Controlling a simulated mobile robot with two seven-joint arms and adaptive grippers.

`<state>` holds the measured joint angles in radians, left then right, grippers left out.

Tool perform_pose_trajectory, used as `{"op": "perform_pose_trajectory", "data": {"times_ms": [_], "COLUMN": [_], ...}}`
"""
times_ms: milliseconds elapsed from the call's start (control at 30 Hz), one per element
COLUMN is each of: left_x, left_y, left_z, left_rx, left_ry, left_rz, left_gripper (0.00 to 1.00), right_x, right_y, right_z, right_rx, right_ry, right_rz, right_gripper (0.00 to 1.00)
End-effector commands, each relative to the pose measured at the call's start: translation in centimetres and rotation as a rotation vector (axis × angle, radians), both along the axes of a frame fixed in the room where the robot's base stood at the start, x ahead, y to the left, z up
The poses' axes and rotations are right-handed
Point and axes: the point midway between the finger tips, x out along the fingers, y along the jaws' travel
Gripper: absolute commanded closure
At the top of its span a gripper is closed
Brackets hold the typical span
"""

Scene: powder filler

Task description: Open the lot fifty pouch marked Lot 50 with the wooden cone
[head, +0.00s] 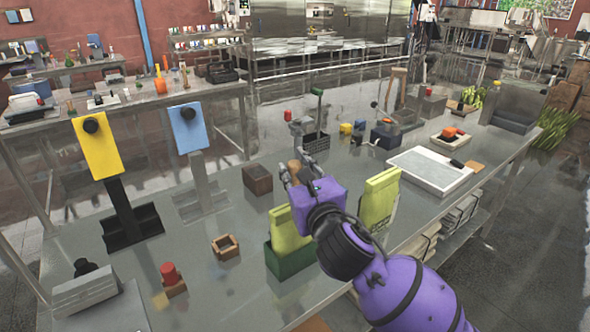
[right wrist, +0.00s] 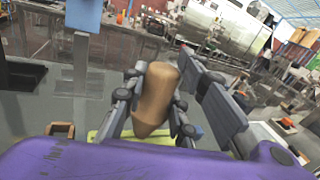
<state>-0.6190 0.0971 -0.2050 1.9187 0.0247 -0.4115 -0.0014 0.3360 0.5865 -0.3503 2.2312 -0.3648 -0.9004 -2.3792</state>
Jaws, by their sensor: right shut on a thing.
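My right gripper (head: 299,168) is shut on the wooden cone (head: 293,166), above the table behind a yellow-green pouch. In the right wrist view, the cone (right wrist: 157,95) sits between the fingers, its narrow end pointing down in the picture. The yellow-green pouch (head: 284,236) stands in a dark green holder (head: 291,263), partly hidden by my arm. Another yellow-green pouch (head: 379,199) stands to its right. A yellow pouch-like panel (head: 97,150) and a blue one (head: 188,128) hang on stands at the left. I cannot read a Lot 50 mark. My left gripper is out of view.
A brown block (head: 257,180), a small open wooden frame (head: 226,247) and a red-topped piece (head: 171,274) stand on the metal table. A white tray (head: 430,170) lies at the right. Dark baskets and small devices stand farther back. The table's middle left is fairly clear.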

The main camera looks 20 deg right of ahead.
Motion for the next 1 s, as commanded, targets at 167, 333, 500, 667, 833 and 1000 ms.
{"op": "perform_pose_trajectory", "data": {"times_ms": [167,333,500,667,833,1000], "left_x": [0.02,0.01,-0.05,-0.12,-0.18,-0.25], "left_y": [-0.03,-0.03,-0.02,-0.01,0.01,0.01], "left_z": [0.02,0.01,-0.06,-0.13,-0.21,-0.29], "left_rx": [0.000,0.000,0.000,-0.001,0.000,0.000], "left_ry": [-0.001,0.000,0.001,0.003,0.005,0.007], "left_rz": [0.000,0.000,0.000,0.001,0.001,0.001], "left_gripper": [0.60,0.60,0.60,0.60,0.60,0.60], "right_x": [0.00,0.00,0.01,0.01,0.01,0.01], "right_y": [0.01,0.00,-0.01,-0.02,-0.01,-0.01], "right_z": [0.05,0.01,-0.19,-0.40,-0.61,-0.82], "right_rx": [0.000,0.000,-0.001,-0.001,-0.001,0.000], "right_ry": [-0.001,-0.001,0.000,0.000,0.000,0.000], "right_rz": [0.000,0.000,0.000,-0.001,-0.001,0.000], "right_gripper": [1.00,1.00,1.00,1.00,1.00,1.00]}}
